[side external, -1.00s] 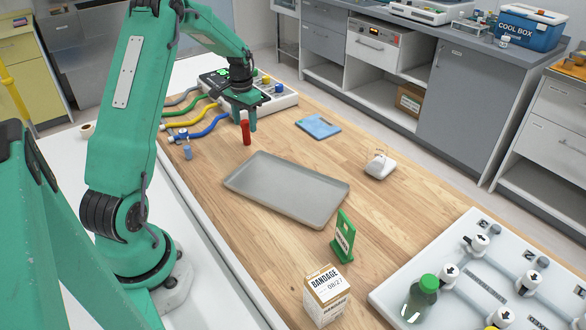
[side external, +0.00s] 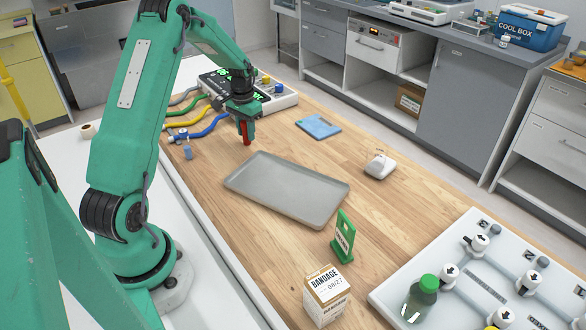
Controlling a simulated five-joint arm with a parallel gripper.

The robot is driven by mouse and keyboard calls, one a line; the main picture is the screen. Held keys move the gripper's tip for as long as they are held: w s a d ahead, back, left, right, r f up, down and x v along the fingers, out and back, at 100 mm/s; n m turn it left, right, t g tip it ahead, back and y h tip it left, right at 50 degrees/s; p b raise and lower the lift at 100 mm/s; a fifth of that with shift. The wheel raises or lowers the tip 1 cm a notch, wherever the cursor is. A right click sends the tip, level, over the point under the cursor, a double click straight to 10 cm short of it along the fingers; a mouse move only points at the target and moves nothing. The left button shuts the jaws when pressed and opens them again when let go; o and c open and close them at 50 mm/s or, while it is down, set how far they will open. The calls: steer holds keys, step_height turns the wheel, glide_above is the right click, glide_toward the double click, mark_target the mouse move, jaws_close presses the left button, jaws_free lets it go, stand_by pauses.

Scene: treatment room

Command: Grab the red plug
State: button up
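The red plug (side external: 246,138) stands upright on the wooden table, left of centre and just behind the grey tray. The plug's white top is hidden by the gripper. Only red shows between and below the fingers. I cannot tell whether the fingers touch the plug or are closed on it.
A grey tray (side external: 262,165) lies just in front of the plug. A monitor unit (side external: 286,101) with coloured hoses (side external: 207,131) stands behind. A blue cloth-like item (side external: 318,127), a white device (side external: 380,166), a green stand (side external: 343,240) and a bandage box (side external: 326,296) are spread to the right.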

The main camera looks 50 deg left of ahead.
steer(key=c, duration=0.5)
steer(key=shift+r, duration=0.1)
steer(key=shift+r, duration=0.5)
step_height(320, 180, up, 3)
steer(key=shift+r, duration=0.15)
steer(key=w+d+r, duration=0.1)
steer(key=d+r, duration=0.5)
steer(key=d, duration=0.5)
steer(key=shift+d+r, duration=0.25)
steer(key=shift+d, duration=0.1)
steer(key=shift+w, duration=0.1)
